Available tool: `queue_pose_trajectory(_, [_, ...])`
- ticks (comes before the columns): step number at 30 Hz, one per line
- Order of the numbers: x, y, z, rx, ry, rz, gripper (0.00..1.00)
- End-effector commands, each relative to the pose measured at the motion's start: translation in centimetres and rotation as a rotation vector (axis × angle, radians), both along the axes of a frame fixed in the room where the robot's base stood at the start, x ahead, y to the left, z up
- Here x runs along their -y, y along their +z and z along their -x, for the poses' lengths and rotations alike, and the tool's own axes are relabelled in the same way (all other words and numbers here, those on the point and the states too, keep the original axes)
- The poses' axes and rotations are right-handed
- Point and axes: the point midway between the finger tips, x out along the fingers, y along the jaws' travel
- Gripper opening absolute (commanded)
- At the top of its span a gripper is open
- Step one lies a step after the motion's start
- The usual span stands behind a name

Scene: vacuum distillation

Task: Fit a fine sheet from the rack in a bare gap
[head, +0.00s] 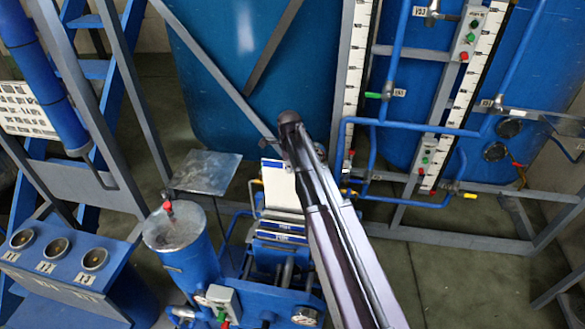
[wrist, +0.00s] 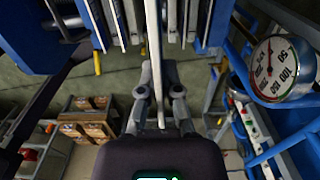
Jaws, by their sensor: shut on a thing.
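In the wrist view my gripper (wrist: 160,97) is shut on a thin pale sheet (wrist: 154,40), seen edge-on between the fingers. The sheet stands among several upright grey plates (wrist: 184,22) in a blue frame, with space on both sides of it. I cannot tell how deep it sits. In the head view the blue press (head: 262,278) lies beside my arm. White sheets with blue bands (head: 282,188) show above it; I cannot tell which one I hold. My fingertips are hidden there by the arm, and no rack can be made out for sure.
A blue cylinder (head: 185,245) with a red-handled top stands left of the press, near a metal square plate (head: 205,171). Blue pipes (head: 400,130) and tanks stand behind. In the wrist view a pressure gauge (wrist: 283,70) is at right and wooden crates (wrist: 88,122) lie below left.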

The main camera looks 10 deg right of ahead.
Motion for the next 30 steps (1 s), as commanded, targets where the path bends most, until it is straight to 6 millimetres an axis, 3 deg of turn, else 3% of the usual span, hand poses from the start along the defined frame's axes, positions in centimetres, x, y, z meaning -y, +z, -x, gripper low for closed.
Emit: queue_pose_trajectory(30, [-0.2, -9.0, 0.0, 0.000, 0.002, 0.000, 0.00])
